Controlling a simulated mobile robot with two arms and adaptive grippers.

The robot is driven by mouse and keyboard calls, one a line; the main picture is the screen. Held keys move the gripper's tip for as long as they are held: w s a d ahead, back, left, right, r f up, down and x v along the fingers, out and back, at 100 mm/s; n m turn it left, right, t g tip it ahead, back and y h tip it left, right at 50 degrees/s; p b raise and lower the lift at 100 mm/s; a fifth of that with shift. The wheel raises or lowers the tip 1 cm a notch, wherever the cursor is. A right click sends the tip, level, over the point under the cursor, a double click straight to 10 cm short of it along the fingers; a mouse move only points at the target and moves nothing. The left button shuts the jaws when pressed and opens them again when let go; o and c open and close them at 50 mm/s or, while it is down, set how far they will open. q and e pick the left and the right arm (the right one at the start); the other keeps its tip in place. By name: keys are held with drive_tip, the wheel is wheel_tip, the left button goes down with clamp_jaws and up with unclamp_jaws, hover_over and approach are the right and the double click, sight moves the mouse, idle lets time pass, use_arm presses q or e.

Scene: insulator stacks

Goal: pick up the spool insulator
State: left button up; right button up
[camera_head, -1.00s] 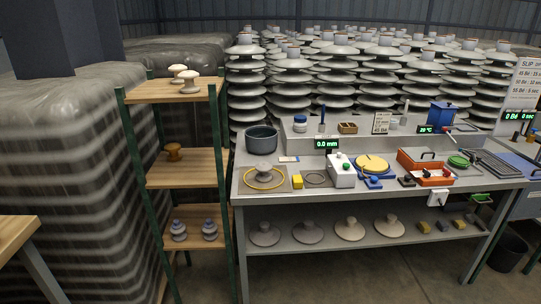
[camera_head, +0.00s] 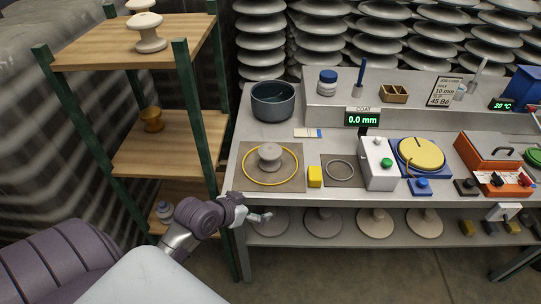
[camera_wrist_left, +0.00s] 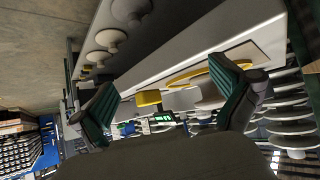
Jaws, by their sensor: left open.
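A brown spool insulator (camera_head: 152,120) stands upright on the middle shelf of the wooden rack, left of the bench. My left gripper (camera_head: 262,214) is at the bench's front edge, to the right of the rack and lower than the spool in the picture. Its two green-padded fingers are spread with nothing between them in the left wrist view (camera_wrist_left: 166,100). The spool does not show clearly in the wrist view. My right gripper is out of view.
White insulators (camera_head: 149,32) stand on the rack's top shelf, with another insulator (camera_head: 165,211) low down. The bench holds a grey insulator (camera_head: 270,155) inside a yellow ring, a yellow block (camera_head: 315,176) and a dark pot (camera_head: 272,101). Green rack posts (camera_head: 188,95) flank the shelves.

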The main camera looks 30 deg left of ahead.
sight(266, 152)
use_arm(q)
drive_tip(key=w+a+r+t, duration=0.35)
drive_tip(key=a+r, duration=0.25)
drive_tip(key=r, duration=0.3)
drive_tip(key=shift+n+y, duration=0.3)
drive_tip(key=shift+n, duration=0.1)
drive_tip(key=x, duration=0.8)
drive_tip(key=shift+w+a+r, duration=0.1)
drive_tip(key=shift+w+a, duration=0.1)
drive_tip(key=shift+w, duration=0.25)
drive_tip(key=shift+w+f, duration=0.2)
drive_tip(key=shift+w, duration=0.3)
drive_tip(key=p+x, duration=0.1)
drive_tip(key=x, duration=0.4)
drive_tip(key=shift+d, duration=0.15)
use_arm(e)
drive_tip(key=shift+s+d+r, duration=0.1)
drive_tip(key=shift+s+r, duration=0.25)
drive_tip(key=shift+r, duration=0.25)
use_arm(q)
drive_tip(key=shift+s, duration=0.1)
drive_tip(key=shift+c, duration=0.3)
drive_tip(key=c, duration=1.3)
drive_tip(key=shift+r, duration=0.1)
drive_tip(key=shift+c, duration=0.7)
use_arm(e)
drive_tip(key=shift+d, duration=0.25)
use_arm(q)
drive_tip(key=shift+r, duration=0.1)
